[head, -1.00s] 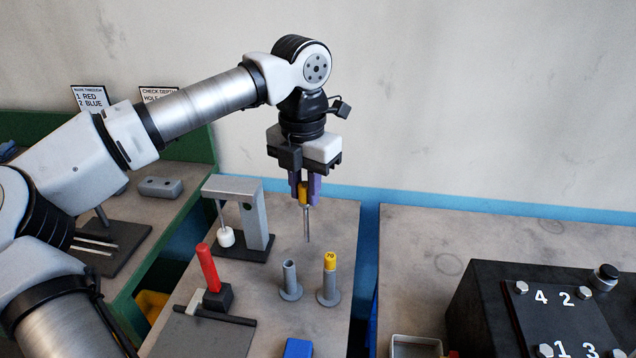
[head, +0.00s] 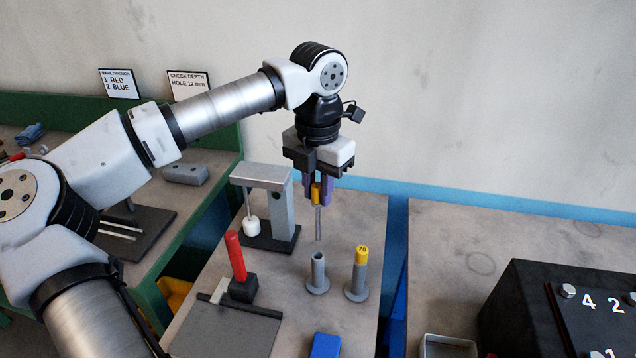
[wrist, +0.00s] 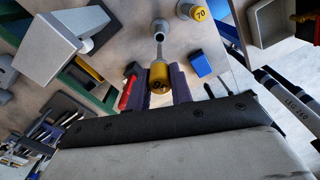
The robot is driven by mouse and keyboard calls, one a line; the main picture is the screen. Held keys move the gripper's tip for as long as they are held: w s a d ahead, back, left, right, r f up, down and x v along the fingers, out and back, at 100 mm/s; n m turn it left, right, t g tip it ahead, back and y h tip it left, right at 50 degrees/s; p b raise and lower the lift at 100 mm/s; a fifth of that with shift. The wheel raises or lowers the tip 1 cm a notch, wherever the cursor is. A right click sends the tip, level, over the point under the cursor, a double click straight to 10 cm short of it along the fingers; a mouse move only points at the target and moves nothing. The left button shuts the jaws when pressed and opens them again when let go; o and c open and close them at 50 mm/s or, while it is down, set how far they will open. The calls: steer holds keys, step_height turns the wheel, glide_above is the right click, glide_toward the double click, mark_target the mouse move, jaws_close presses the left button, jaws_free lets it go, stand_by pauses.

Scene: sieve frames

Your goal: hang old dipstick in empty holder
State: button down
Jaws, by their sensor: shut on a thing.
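My gripper (head: 321,200) is shut on the yellow handle of a dipstick (head: 316,193), whose thin grey rod points down. In the wrist view the handle (wrist: 158,76) sits between the purple fingers; its dark marking is hard to read. The empty holder (head: 317,275), a grey open tube on a round foot, stands upright on the bench. The rod's tip appears a little above its mouth and apart from it. The empty holder also shows in the wrist view (wrist: 161,30). Right of it, a second holder (head: 357,280) carries a yellow-topped dipstick marked 70 (head: 362,256).
A grey stand (head: 279,205) with a hanging white piece is behind left. A red marker-like stick (head: 235,255) stands in a black block (head: 243,289). A blue block (head: 325,345) lies in front. A dark box with numbered positions (head: 565,310) is at the right.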

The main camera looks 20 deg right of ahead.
mark_target(318, 239)
steer(key=shift+f+b, duration=5.35)
steer(key=shift+f, duration=1.7)
steer(key=c, duration=1.2)
jaws_free()
steer(key=shift+o, duration=0.2)
steer(key=shift+r, duration=0.1)
step_height(318, 239, up, 14)
steer(key=shift+f+b, duration=0.15)
steer(key=shift+b, duration=0.15)
